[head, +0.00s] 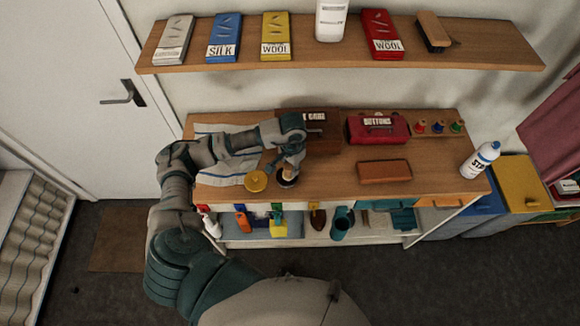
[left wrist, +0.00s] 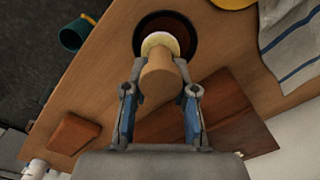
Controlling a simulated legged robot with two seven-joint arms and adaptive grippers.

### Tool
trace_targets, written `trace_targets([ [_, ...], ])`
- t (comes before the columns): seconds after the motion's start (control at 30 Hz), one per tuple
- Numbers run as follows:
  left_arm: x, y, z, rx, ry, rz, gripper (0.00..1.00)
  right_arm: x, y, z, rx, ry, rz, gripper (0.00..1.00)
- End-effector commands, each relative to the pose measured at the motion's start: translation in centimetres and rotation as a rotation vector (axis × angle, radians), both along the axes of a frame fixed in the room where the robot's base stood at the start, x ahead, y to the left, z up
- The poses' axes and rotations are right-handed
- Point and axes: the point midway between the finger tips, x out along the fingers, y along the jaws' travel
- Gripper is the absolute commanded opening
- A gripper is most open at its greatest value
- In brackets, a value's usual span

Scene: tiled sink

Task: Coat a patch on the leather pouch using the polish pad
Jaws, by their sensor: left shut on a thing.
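The polish pad has a wooden handle (left wrist: 158,76) and a pale round head (left wrist: 160,43). My left gripper (head: 288,168) is shut on the handle, and its two fingers flank it in the left wrist view (left wrist: 161,92). The pad head is over the open round tin of dark polish (left wrist: 190,36); I cannot tell whether it touches the polish. The tin also shows in the head view (head: 287,182). The leather pouch (head: 384,171), a flat reddish-brown block, lies to the right on the tabletop and shows at lower left in the left wrist view (left wrist: 73,138). My right gripper is not in view.
A yellow lid (head: 255,181) and a striped cloth (head: 218,171) lie left of the tin. Behind stand a brown box (head: 324,142) and a red buttons box (head: 377,128). A white and blue bottle (head: 480,160) stands at the right end. The wood around the pouch is clear.

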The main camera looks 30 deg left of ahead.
Motion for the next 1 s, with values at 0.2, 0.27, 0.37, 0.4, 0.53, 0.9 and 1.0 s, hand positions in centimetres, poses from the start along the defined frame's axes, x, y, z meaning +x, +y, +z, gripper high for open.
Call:
trace_targets([
  [0.2,0.0,0.2,2.3,-0.001,-0.002,0.0,0.0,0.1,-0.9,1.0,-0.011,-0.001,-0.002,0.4],
  [0.27,0.0,0.2,2.8,-0.001,-0.003,0.001,0.0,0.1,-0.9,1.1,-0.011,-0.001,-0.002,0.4],
  [0.37,0.0,0.2,3.7,-0.001,-0.004,0.0,0.0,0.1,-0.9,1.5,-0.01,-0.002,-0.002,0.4],
  [0.4,0.0,0.2,4.0,-0.002,-0.003,0.0,0.0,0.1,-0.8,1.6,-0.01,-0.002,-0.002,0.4],
  [0.53,0.1,0.2,5.2,-0.001,-0.004,0.001,0.0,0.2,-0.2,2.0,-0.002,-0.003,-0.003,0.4],
  [0.9,0.0,0.1,6.0,0.0,-0.002,0.001,0.0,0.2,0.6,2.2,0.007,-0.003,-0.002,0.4],
  [1.0,0.0,0.1,5.9,0.0,-0.002,0.001,0.0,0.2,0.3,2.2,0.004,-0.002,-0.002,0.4],
])
